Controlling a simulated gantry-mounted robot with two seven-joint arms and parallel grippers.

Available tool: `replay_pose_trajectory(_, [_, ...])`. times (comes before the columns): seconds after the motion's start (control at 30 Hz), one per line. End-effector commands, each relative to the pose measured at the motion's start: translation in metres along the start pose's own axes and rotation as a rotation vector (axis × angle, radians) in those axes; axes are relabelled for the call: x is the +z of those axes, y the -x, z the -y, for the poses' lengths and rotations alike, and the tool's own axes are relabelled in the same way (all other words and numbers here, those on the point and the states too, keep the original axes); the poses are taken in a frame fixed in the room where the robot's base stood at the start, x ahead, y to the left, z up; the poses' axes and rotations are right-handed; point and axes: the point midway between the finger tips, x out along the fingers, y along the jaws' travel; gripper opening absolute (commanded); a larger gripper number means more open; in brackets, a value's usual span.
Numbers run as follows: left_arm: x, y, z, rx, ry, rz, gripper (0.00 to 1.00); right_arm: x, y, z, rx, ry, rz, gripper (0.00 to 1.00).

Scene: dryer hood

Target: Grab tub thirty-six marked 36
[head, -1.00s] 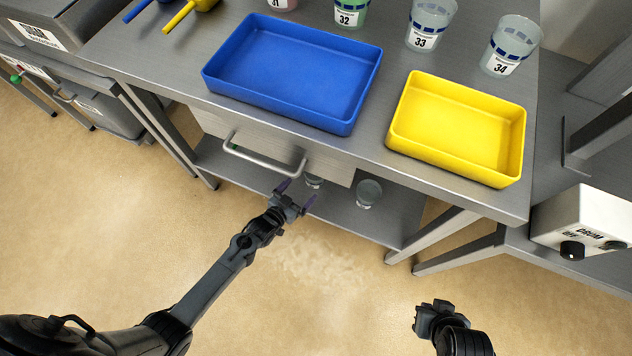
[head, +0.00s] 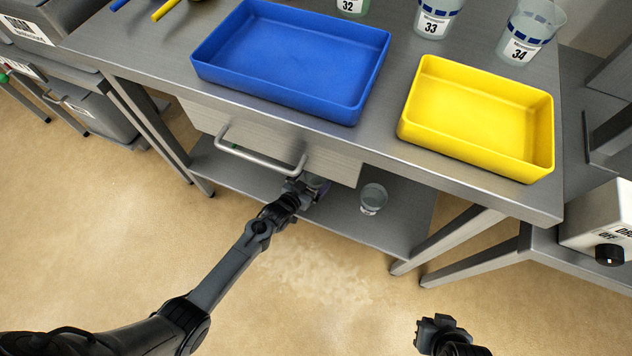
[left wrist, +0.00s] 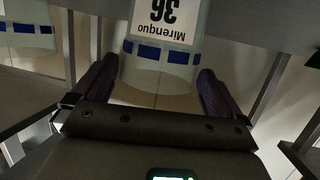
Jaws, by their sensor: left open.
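Tub thirty-six (left wrist: 160,72) shows in the left wrist view, its label upside down and reading 36 and Mirenquo, with a blue-blocked band on its pale wall. My left gripper (left wrist: 158,88) is open, with one purple-padded finger on either side of the tub. I cannot tell whether the fingers touch it. In the head view my left gripper (head: 308,188) reaches in over the lower shelf below the drawer, where it and the drawer mostly hide the tub (head: 316,180). My right gripper (head: 440,328) is at the bottom of the head view, away from the table; its fingers are unclear.
Another clear tub (head: 373,198) stands on the lower shelf (head: 345,222) to the right. The drawer handle (head: 258,155) juts out just above my left gripper. A blue tray (head: 290,62), a yellow tray (head: 478,115) and tubs 33 (head: 436,20) and 34 (head: 524,40) stand on the tabletop.

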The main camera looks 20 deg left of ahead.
Motion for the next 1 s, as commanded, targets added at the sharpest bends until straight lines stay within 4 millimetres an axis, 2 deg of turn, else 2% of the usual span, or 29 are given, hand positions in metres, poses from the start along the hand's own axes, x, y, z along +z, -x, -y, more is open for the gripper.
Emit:
replay_pose_trajectory(0.03, [0.004,-0.008,0.000,0.000,0.000,-0.002,1.00,0.004,-0.011,0.000,0.000,0.000,0.001,0.00])
replay_pose_trajectory(0.2, [0.002,-0.024,0.000,0.000,0.001,0.000,1.00,0.007,-0.020,0.000,0.001,0.001,0.002,0.00])
replay_pose_trajectory(0.53, [0.000,-0.027,0.000,0.000,0.001,0.001,1.00,0.007,-0.020,-0.001,0.006,0.007,0.003,0.00])
replay_pose_trajectory(0.77, [0.000,-0.026,0.000,0.000,0.000,0.001,0.66,0.007,-0.020,-0.001,0.006,0.007,0.002,0.00])
replay_pose_trajectory(1.0, [-0.001,-0.026,0.000,0.000,0.000,0.000,0.66,0.007,-0.019,-0.001,0.004,0.005,0.002,0.00])
